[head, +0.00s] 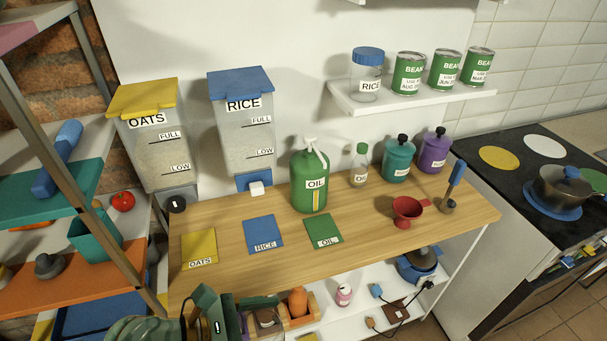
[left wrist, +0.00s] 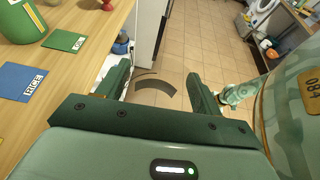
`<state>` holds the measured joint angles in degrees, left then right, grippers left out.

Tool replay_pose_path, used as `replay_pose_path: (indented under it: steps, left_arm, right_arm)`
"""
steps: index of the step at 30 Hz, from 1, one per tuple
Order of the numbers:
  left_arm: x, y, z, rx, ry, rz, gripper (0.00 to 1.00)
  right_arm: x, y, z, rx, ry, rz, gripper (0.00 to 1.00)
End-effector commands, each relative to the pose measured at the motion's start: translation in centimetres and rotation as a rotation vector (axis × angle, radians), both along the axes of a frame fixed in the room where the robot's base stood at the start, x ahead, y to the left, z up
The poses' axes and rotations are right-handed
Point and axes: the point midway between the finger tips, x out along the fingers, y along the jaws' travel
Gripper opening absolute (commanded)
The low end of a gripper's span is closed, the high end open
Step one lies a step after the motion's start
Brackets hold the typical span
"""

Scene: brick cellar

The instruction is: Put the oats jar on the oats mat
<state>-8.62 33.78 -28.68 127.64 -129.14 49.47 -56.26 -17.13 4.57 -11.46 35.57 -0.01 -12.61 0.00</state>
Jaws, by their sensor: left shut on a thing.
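The yellow oats mat (head: 198,243) lies bare on the left of the wooden counter. My left gripper (head: 258,318) is at the bottom of the head view, in front of the counter's front edge and to the right of the mat. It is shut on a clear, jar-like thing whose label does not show. In the left wrist view the fingers (left wrist: 160,92) stand apart with a dark curved edge between them and floor showing through. I cannot read there whether it is the oats jar. My right gripper does not show.
The blue rice mat (head: 263,233) and green oil mat (head: 323,231) lie to the right. Behind stand the oats dispenser (head: 155,150), rice dispenser (head: 243,135) and green oil bottle (head: 308,192). A red funnel (head: 408,212) is farther right. A shelf rack (head: 55,180) stands close on the left.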

Motion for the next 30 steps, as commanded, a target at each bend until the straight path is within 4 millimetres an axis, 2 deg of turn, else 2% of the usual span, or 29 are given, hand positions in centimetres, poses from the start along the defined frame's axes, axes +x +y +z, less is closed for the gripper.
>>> replay_pose_path:
  steps: [4,8,19,22,30]
  left_arm:
    - [1.6,1.9,0.2,-0.002,0.001,0.015,0.44]
    - [3.4,4.3,0.9,-0.002,0.0,0.043,0.44]
    - [9.5,14.0,4.1,-0.001,0.001,0.235,0.44]
    - [10.2,15.1,4.4,0.004,0.001,0.269,0.44]
    - [10.3,15.0,4.6,0.0,0.002,0.268,0.44]
  right_arm:
    - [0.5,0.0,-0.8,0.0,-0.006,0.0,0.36]
    - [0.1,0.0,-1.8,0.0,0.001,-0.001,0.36]
    - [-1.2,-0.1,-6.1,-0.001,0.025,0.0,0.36]
    - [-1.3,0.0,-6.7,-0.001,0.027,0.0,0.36]
    - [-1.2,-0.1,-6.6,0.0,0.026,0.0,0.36]
